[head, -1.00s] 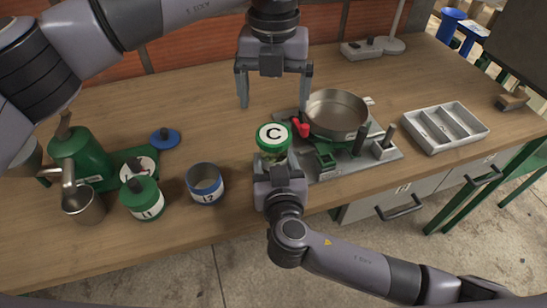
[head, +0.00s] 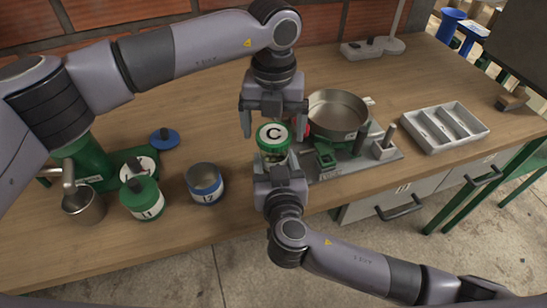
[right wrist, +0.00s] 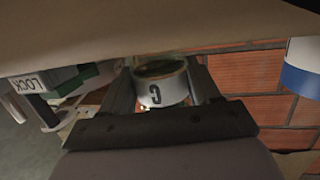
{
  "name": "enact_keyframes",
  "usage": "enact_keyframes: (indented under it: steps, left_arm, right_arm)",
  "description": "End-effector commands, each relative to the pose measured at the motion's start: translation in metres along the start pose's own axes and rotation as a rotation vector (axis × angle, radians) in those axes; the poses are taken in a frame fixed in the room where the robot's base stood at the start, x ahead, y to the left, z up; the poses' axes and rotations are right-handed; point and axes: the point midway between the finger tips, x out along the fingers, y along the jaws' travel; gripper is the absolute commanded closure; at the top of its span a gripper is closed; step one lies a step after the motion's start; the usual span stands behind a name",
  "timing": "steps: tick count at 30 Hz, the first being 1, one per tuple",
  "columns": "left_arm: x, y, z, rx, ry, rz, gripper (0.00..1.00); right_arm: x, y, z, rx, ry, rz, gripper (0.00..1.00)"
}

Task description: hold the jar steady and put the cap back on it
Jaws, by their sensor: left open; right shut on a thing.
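The jar (head: 274,158) is pale with green at the top and stands upright in the head view. The green cap (head: 273,136), with a white disc marked C, sits on its top; I cannot tell whether it is tightened. My right gripper (head: 278,166) is shut on the jar from the near side.
A metal pan (head: 338,113) on a grey-and-green fixture stands close right of the jar. A grey divided tray (head: 445,127) is farther right. A blue-banded cup (head: 204,184), a green canister (head: 142,200), a metal cup (head: 83,205) and a blue lid (head: 164,139) are left.

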Motion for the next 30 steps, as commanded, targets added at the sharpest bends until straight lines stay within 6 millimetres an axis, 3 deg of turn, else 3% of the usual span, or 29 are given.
enact_keyframes:
  steps: [11,16,17,23,30]
  left_arm:
    - [0.0064,0.0002,0.0001,-0.001,0.0,-0.001,0.07]
    - [0.0062,0.0003,0.0001,-0.001,0.0,0.0,0.59]
    - [0.0062,0.0003,0.0001,-0.001,0.0,0.0,0.65]
    - [0.006,0.0004,0.0003,0.053,-0.001,0.0,0.65]
    - [0.0058,0.0005,0.0004,0.398,-0.001,0.001,0.65]
  right_arm:
    - [0.0001,0.0,-0.0003,0.0,0.001,0.0,1.0]
    - [0.0001,0.0,-0.0003,0.0,0.001,0.0,1.0]
    - [0.0001,0.0,-0.0003,0.0,0.001,0.0,1.0]
    - [0.0001,0.0001,-0.0002,0.0,0.0,0.0,1.0]
    - [0.0001,0.0002,-0.0002,0.0,0.0,0.001,1.0]
